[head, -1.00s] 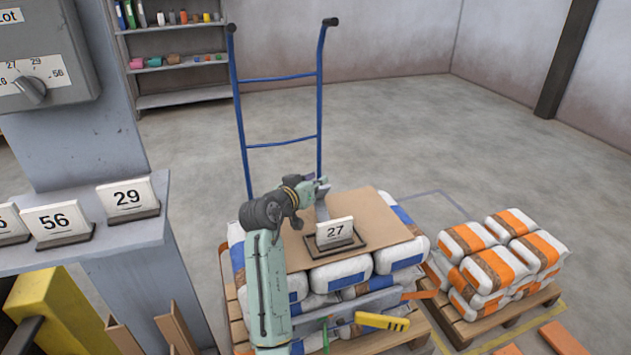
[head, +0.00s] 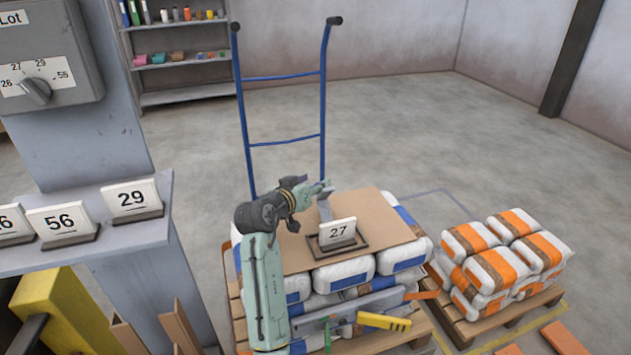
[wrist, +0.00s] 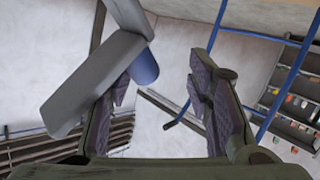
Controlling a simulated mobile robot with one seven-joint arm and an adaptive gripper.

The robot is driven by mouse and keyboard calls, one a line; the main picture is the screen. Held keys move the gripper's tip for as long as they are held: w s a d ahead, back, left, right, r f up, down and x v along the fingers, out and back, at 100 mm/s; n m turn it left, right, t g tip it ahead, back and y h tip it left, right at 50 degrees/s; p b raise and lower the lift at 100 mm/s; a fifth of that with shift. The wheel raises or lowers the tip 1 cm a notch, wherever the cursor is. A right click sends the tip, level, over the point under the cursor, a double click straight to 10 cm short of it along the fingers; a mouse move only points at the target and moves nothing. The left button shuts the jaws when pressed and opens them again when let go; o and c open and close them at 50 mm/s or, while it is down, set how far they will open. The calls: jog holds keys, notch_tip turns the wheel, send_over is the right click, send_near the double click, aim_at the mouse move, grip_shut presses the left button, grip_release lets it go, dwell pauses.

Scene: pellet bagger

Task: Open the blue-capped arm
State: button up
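In the wrist view a flat grey bar comes in from the upper left, with a short blue cylinder, the blue cap (wrist: 143,67), at its side. My gripper (wrist: 158,88) is open, with a wide gap between its two dark fingers. The cap is close to the left finger, which the grey bar partly covers; I cannot tell whether they touch. In the head view my gripper (head: 324,190) is above the cardboard sheet on the bag stack, behind the "27" sign. I cannot make out the blue cap in the head view.
The "27" sign (head: 338,232) stands on the cardboard (head: 375,213) over white-blue bags. A yellow handle (head: 383,321) and a green one (head: 327,335) are at the stack's front. A blue hand-truck frame (head: 285,142) rises behind. Orange-white bags (head: 505,250) are at right. Open floor lies behind.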

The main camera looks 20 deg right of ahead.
jog(key=s+a+r+p, duration=0.4)
jog(key=a+r, duration=0.2)
jog(key=a, duration=0.1)
jog(key=shift+a+r, duration=0.15)
jog(key=shift+a, duration=0.15)
dwell(0.6)
jog(key=shift+s, duration=0.1)
jog(key=v, duration=1.2)
